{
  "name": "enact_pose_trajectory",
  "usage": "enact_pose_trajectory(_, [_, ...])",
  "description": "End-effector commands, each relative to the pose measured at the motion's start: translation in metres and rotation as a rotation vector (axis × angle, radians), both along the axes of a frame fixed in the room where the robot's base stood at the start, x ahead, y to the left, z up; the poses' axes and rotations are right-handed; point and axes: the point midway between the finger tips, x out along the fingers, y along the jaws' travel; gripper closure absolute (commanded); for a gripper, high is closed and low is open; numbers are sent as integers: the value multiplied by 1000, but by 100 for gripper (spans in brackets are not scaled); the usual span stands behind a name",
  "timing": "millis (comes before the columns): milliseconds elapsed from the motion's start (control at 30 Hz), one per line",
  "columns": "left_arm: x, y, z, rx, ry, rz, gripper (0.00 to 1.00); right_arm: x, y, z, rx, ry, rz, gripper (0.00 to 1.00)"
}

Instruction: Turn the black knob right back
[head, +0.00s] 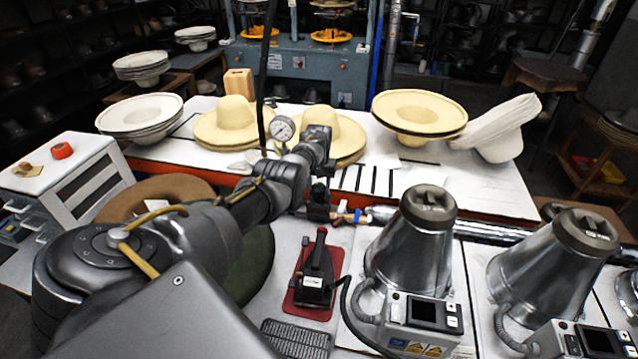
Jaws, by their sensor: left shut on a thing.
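My left arm reaches in from the lower left, over the worktable, to the air fitting at the middle. My left gripper (318,207) is at the arm's far end, pointing down, shut beside the brass and blue pipe fitting (350,217). The black knob is at the jaws and mostly hidden among the dark gripper parts; its turn angle cannot be told. A round white pressure gauge (282,129) shows just behind the arm's wrist. My right gripper is not in view.
A black iron-like tool (317,272) sits on a red mat (290,300) in front. Straw hats (228,122) line the back table. A silver pipe (490,231) runs to the right.

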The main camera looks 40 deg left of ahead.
Motion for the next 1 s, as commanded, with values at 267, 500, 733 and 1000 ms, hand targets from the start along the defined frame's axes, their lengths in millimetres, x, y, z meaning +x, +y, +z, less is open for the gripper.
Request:
enact_pose_trajectory(267, [0,0,0,0,-1,264,76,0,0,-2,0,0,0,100])
enact_pose_trajectory(500, [1,0,-1,0,-1,491,76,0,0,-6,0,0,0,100])
enact_pose_trajectory(733, [1,0,-1,0,-2,711,76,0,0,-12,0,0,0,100])
enact_pose_trajectory(1000, [0,0,-2,0,-2,967,76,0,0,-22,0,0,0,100])
